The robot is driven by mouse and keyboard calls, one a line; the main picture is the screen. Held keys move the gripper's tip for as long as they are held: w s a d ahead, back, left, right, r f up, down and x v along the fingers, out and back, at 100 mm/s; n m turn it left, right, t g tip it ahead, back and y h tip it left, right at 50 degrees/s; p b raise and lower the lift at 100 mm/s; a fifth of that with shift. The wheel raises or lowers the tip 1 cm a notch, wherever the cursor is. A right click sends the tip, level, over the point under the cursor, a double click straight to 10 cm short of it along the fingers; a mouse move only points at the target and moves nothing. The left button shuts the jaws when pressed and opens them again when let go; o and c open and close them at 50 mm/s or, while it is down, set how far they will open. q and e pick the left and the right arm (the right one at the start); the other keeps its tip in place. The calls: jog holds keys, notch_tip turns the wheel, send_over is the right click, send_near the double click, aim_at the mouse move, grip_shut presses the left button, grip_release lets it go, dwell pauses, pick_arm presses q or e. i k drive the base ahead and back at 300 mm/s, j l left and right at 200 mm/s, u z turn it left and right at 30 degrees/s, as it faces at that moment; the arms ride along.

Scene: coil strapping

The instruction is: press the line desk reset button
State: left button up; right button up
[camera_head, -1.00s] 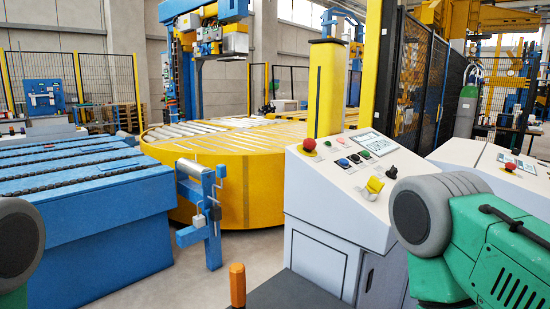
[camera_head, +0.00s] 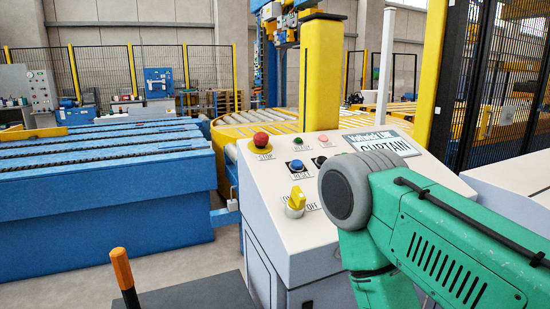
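The line desk (camera_head: 270,222) is a white, sloping console in the middle of the view. Its blue button (camera_head: 296,166), with a label reading RESET, sits on the sloped top and is unobstructed. My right arm comes in from the right as a green link with a grey round joint, covering the right part of the panel. The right gripper is not visible. Neither my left arm nor my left gripper is in view.
A red STOP mushroom button (camera_head: 261,141), a yellow selector knob (camera_head: 297,199) and a CURTAIN display (camera_head: 380,143) share the panel. A blue conveyor (camera_head: 100,190) stands left. An orange-tipped post (camera_head: 122,268) stands at the front. Floor shows between conveyor and desk.

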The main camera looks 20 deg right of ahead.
aim_at(297, 164)
jog(key=k+l, duration=0.1)
jog(key=l, duration=0.3)
jog(key=k+l, duration=0.15)
jog(key=l, duration=0.25)
jog(key=k+l, duration=0.1)
jog(key=l, duration=0.3)
jog(key=k+l, duration=0.1)
jog(key=l, duration=0.3)
